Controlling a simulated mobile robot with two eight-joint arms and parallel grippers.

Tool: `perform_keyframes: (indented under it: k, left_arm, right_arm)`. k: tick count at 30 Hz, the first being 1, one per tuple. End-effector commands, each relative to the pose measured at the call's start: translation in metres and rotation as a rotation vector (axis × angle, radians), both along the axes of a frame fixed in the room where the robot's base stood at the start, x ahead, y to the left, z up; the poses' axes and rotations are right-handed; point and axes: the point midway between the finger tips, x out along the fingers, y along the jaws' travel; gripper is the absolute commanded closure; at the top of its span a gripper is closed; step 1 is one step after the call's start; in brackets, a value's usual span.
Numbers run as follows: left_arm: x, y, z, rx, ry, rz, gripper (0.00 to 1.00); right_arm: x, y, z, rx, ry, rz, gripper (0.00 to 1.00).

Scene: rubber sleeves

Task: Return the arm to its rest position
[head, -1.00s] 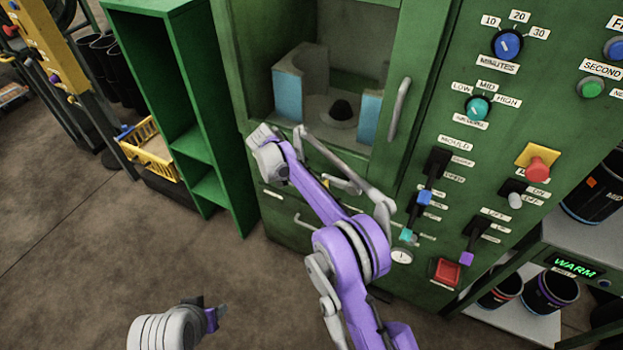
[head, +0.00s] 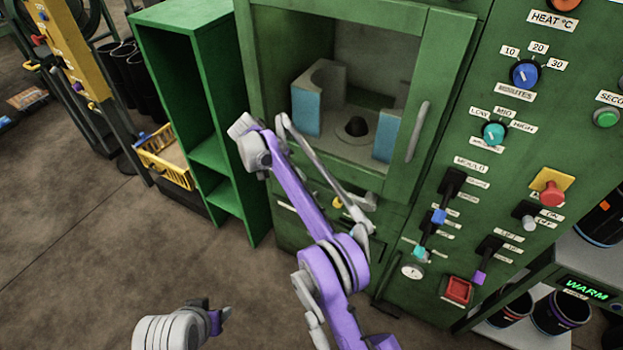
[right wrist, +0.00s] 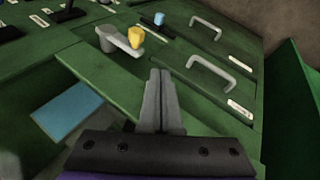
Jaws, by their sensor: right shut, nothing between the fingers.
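My right arm, purple and grey, rises from the bottom centre in front of the green machine. Its wrist end and right gripper (head: 250,150) are near the machine's left edge, beside the green shelf. The fingers are hard to make out there. In the right wrist view, the right gripper's two grey fingers (right wrist: 161,85) lie together, shut, with nothing between them. A grey wrist with a dark, purple-edged end, which looks like my left gripper (head: 216,319), shows at the bottom left. Its finger opening cannot be made out.
The green machine (head: 440,95) has an open chamber with light-blue-sided blocks. A yellow-knobbed lever (right wrist: 137,35) and drawer handles (right wrist: 225,70) jut from its front. The green shelf (head: 180,60) and yellow crate (head: 168,172) stand left. The floor (head: 90,240) in front is clear.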

Motion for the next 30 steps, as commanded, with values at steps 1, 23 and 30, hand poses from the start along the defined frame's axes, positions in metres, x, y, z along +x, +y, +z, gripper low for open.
perform_keyframes:
  k: [1, 23, 30]
  left_arm:
    - [0.001, 0.0, 0.003, 0.0, -0.001, 0.0, 0.5]
    - [0.001, 0.0, 0.004, 0.0, -0.002, 0.0, 0.5]
    - [0.002, 0.0, 0.007, 0.0, -0.003, 0.0, 0.5]
  right_arm:
    - [0.001, 0.004, 0.003, 0.0, -0.001, 0.001, 1.0]
    - [0.001, 0.008, 0.007, 0.003, 0.001, 0.002, 1.0]
    - [-0.007, -0.021, 0.048, 0.079, 0.01, 0.05, 1.0]
